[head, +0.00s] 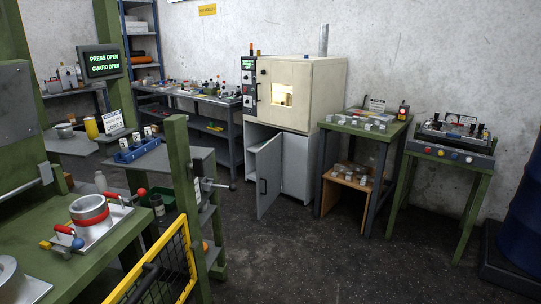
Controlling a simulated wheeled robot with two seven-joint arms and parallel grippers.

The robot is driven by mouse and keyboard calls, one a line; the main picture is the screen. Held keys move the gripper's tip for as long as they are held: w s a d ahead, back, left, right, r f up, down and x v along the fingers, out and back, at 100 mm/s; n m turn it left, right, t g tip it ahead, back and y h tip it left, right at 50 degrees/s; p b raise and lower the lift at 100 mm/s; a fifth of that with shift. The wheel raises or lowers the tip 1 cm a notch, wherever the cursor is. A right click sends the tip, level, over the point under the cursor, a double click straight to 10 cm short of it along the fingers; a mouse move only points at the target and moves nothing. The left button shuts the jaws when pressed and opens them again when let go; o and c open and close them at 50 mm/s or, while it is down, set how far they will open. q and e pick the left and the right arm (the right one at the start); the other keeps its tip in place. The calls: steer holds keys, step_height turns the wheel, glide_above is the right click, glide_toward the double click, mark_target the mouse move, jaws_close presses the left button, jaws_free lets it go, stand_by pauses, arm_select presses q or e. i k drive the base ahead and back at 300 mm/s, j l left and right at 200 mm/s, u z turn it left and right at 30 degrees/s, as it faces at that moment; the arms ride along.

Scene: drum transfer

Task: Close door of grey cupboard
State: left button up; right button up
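The grey cupboard (296,180) stands on the floor under a cream oven, near the middle of the head view. Its left door (269,176) stands open, swung out into the room, with a dark handle (263,187) on its face. A dark gap shows to the left of the door; the door hides most of the inside. The right part of the cupboard front looks closed. Neither of my grippers is in view.
The cream oven (310,93) with a lit window sits on the cupboard. A yellow mesh guard (160,268) and green press bench are at near left. Dark floor before the cupboard is clear.

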mark_target(269, 157)
steer(key=i+l, duration=0.15)
steer(key=i, duration=0.35)
steer(key=i+l, duration=0.15)
steer(key=i, duration=0.35)
steer(key=i+l+u, duration=0.1)
steer(key=i, duration=0.4)
steer(key=i+l, duration=0.2)
steer(key=i, duration=0.3)
steer(key=i+l+u, duration=0.1)
steer(key=i, duration=0.4)
steer(key=l, duration=0.1)
